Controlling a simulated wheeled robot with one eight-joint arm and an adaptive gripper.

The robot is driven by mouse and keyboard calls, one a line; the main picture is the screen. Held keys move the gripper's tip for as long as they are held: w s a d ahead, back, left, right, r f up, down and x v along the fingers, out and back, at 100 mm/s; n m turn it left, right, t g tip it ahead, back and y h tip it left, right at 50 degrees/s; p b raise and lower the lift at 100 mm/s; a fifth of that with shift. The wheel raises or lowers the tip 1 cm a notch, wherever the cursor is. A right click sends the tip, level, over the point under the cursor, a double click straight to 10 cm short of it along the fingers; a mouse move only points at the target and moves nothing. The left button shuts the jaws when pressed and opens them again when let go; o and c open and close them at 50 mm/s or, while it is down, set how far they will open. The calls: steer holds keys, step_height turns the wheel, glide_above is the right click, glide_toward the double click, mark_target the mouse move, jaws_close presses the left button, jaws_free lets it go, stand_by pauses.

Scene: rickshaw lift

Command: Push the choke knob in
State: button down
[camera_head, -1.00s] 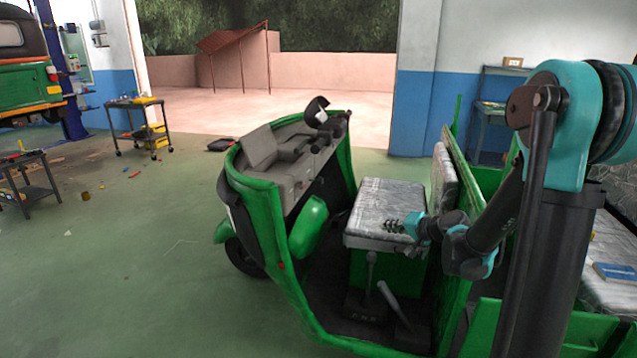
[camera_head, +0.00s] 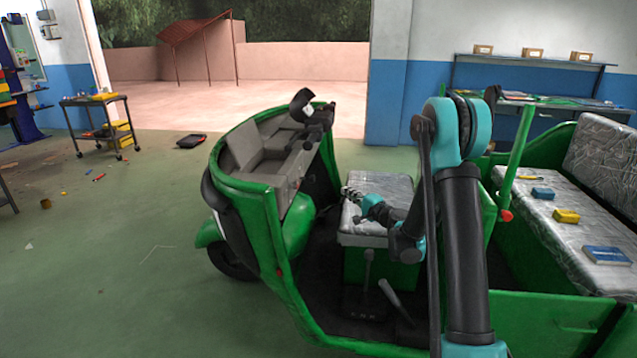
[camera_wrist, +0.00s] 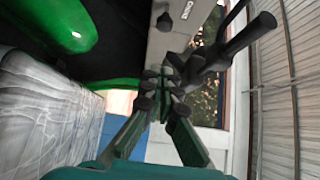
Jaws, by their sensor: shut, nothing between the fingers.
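My gripper (camera_head: 352,198) is over the left part of the rickshaw's driver seat, pointing towards the grey dashboard (camera_head: 284,165). In the wrist view its dark green fingers (camera_wrist: 161,82) meet at the tips with nothing held. Beyond the tips, the wrist view shows the grey dashboard face (camera_wrist: 165,42) with a small black knob (camera_wrist: 164,22) beside a small dark label. This is likely the choke knob. The fingertips appear apart from it. How far the knob stands out cannot be told. In the head view the knob is too small to make out.
The black handlebar (camera_wrist: 240,42) lies right of the fingers in the wrist view, close to their line. The plastic-covered driver seat (camera_head: 385,186) is below my arm. Floor levers (camera_head: 367,285) stand in front of the seat. The green front shell (camera_head: 262,225) borders the cab.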

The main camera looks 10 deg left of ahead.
mark_target(313, 181)
steer(key=shift+a, duration=0.1)
steer(key=s+a+x, duration=0.2)
steer(key=x, duration=1)
steer(key=shift+w+a, duration=0.25)
steer(key=shift+w, duration=0.05)
steer(key=shift+a, duration=1.6)
